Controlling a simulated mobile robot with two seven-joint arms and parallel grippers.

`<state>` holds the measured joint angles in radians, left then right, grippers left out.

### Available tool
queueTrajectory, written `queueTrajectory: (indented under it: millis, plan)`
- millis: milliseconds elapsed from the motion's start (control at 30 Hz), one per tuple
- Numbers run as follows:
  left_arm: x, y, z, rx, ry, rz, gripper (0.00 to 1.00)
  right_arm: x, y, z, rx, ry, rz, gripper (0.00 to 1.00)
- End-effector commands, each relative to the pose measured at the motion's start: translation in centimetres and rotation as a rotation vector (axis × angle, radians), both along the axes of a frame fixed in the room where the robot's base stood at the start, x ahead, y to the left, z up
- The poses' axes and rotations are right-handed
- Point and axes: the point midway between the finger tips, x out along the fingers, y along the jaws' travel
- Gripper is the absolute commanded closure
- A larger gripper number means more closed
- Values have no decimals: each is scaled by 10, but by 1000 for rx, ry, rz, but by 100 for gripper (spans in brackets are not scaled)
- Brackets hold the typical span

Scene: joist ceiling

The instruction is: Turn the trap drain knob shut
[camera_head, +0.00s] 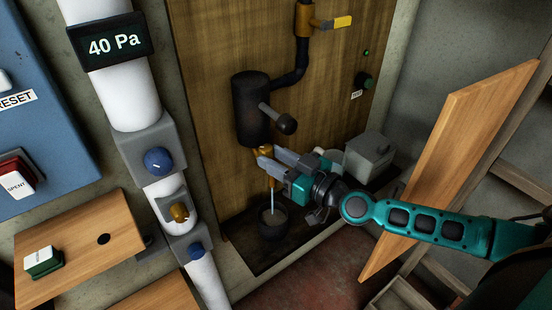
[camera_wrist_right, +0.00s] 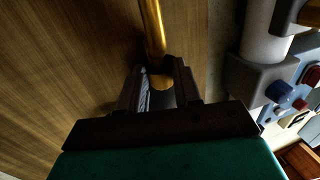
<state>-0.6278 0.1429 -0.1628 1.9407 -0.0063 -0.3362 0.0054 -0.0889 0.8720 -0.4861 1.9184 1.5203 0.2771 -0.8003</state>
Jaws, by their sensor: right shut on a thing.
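The dark trap cylinder (camera_head: 252,106) is mounted on the wooden panel, with a dark ball-ended lever (camera_head: 284,124) on its side. A brass drain fitting (camera_head: 262,150) shows under it. My right gripper (camera_head: 267,159) is at this fitting, its fingers shut on the drain knob, which is mostly hidden in the head view. In the wrist view the brass knob (camera_wrist_right: 161,82) shows between the fingers, below a brass pipe (camera_wrist_right: 153,30). A thin pale stream (camera_head: 273,199) hangs below the gripper, above a dark cup (camera_head: 273,224). My left gripper is not in view.
A white pipe with a "40 Pa" display (camera_head: 114,43) and knobs stands left. A yellow-handled valve (camera_head: 336,22) is above. A grey box (camera_head: 368,156) sits right of the gripper. A tilted wooden board (camera_head: 450,160) stands behind my right forearm.

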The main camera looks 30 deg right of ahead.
Motion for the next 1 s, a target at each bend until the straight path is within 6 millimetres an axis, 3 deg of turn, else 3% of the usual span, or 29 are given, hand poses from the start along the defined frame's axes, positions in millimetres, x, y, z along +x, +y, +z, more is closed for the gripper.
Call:
queueTrajectory:
  millis: [200,567,800,1000]
  plan:
    - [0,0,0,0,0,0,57,0,0,0,0,0,0,97]
    - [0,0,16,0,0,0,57,-1,2,3,6,3,-56,97]
    - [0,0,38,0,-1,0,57,-2,6,3,11,5,-189,97]
    - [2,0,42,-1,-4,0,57,-3,11,0,11,5,-340,97]
